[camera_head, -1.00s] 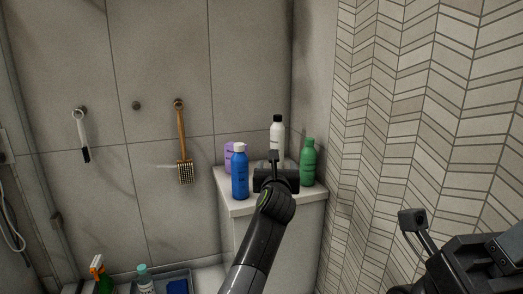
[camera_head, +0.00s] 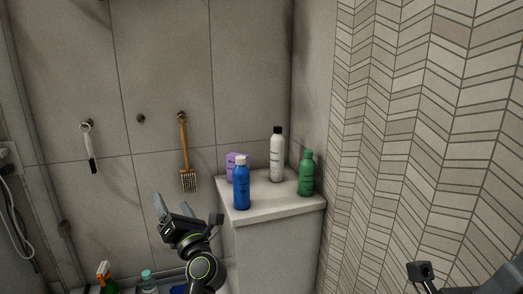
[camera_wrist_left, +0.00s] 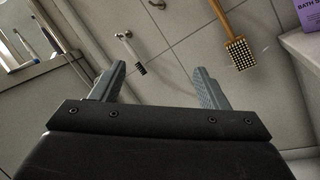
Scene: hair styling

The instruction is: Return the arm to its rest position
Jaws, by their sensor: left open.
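My left gripper (camera_head: 174,208) is in front of the tiled wall, left of the white cabinet. Its two grey fingers point up and stand apart, with nothing between them. In the left wrist view the same fingers (camera_wrist_left: 160,85) are spread wide and empty, facing the wall. My left arm runs down to the bottom edge of the head view. Part of my right arm's end (camera_head: 465,284) shows at the bottom right corner. It is cut off by the frame, so its jaws cannot be judged.
A wooden brush (camera_head: 184,152) and a small white-handled brush (camera_head: 90,148) hang on the wall. More bottles stand at the bottom left.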

